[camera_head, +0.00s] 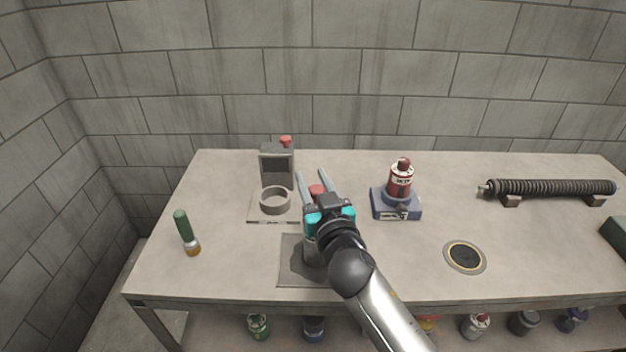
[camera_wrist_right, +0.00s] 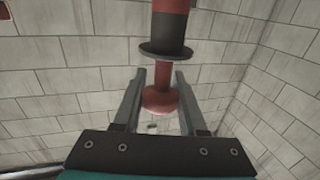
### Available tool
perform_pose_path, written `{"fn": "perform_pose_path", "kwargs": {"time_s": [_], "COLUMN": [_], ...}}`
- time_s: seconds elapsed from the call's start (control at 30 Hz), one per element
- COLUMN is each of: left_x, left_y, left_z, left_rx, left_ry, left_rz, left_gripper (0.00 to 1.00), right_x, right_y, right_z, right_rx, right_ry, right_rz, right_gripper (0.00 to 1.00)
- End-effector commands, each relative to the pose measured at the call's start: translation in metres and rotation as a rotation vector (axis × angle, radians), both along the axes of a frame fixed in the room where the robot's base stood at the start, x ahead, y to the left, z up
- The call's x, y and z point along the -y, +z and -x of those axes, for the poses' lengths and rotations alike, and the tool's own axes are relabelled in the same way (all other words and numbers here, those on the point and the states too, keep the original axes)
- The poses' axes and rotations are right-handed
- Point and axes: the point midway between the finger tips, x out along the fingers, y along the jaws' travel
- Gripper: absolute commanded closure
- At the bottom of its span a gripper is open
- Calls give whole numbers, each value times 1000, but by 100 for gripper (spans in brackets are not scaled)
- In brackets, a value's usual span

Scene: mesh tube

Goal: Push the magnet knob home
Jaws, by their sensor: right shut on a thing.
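A red round knob (camera_head: 317,191) shows between the fingers of my right gripper (camera_head: 313,175), left of the table's middle. In the right wrist view the red knob (camera_wrist_right: 158,100) is on a thin red stem below a black flange (camera_wrist_right: 165,50) and a red and black body. The fingers of the right gripper (camera_wrist_right: 160,72) stand on both sides of the stem and knob, shut on it. My arm and gripper hide much of what is below, where part of a grey body shows. My left gripper is not in view.
A grey box with a red top knob (camera_head: 286,141) stands behind a ring (camera_head: 275,200) on a plate. A red bottle (camera_head: 401,180) stands on a blue base (camera_head: 396,208) to the right. A green-handled tool (camera_head: 183,226), a dark disc (camera_head: 465,257) and a ribbed tube (camera_head: 550,188) are on the table.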

Motion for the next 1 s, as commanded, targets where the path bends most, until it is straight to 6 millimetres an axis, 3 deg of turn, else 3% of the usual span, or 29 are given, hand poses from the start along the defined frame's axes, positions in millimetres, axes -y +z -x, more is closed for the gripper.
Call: {"fn": "perform_pose_path", "kwargs": {"time_s": [0.17, 1.0], "left_x": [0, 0], "left_y": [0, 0], "left_z": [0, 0], "left_rx": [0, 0], "left_ry": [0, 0], "left_rz": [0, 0], "left_gripper": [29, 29], "right_x": [0, 0], "right_y": [0, 0], "right_z": [0, 0], "right_rx": [0, -1], "right_ry": [0, 0], "right_rz": [0, 1], "right_gripper": [100, 100]}}
